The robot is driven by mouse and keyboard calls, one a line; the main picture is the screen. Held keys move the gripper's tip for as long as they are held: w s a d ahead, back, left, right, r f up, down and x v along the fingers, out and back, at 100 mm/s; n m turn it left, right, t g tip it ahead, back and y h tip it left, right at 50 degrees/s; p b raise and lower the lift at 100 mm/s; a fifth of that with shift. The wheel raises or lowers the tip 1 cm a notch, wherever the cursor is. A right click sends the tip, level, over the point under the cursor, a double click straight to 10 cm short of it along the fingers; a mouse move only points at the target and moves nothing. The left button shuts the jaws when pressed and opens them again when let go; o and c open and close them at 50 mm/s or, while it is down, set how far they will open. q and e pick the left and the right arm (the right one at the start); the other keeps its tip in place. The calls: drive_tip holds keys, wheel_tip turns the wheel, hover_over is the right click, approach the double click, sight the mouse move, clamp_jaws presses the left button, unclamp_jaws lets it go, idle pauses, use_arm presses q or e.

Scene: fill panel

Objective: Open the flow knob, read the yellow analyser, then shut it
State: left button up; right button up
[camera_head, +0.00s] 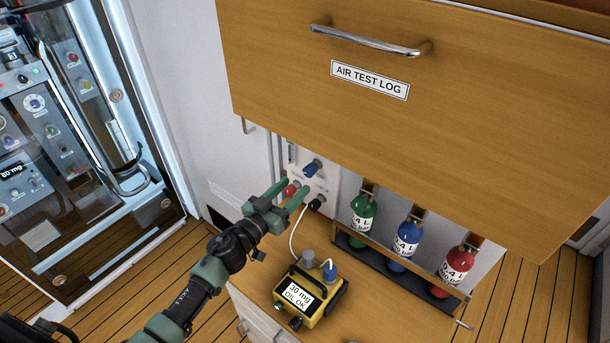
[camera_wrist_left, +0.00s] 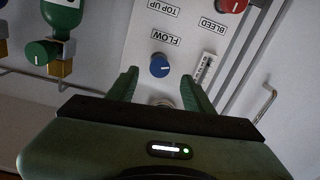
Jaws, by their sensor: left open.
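The blue flow knob (camera_head: 313,168) sits on the white panel (camera_head: 330,184). In the left wrist view the blue knob (camera_wrist_left: 159,65) is beside the upside-down FLOW label (camera_wrist_left: 179,37). My left gripper (camera_head: 294,183) is open and empty in front of the panel. In the left wrist view its fingers (camera_wrist_left: 160,78) point toward the blue knob, one to each side; I cannot tell whether they touch it. The yellow analyser (camera_head: 323,312) stands on the wooden worktop, its screen reading "30 mg OIL OK". My right gripper is not in view.
A red knob (camera_head: 291,189) and a black knob (camera_head: 316,203) are low on the panel. A white hose (camera_head: 294,237) runs near the analyser. Green, blue and red bottles (camera_head: 406,242) stand in a rack at right. A wooden drawer (camera_head: 400,110) overhangs above.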

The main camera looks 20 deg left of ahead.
sight(307, 174)
use_arm(q)
drive_tip(key=x, duration=0.6)
drive_tip(key=shift+d, duration=0.1)
clamp_jaws()
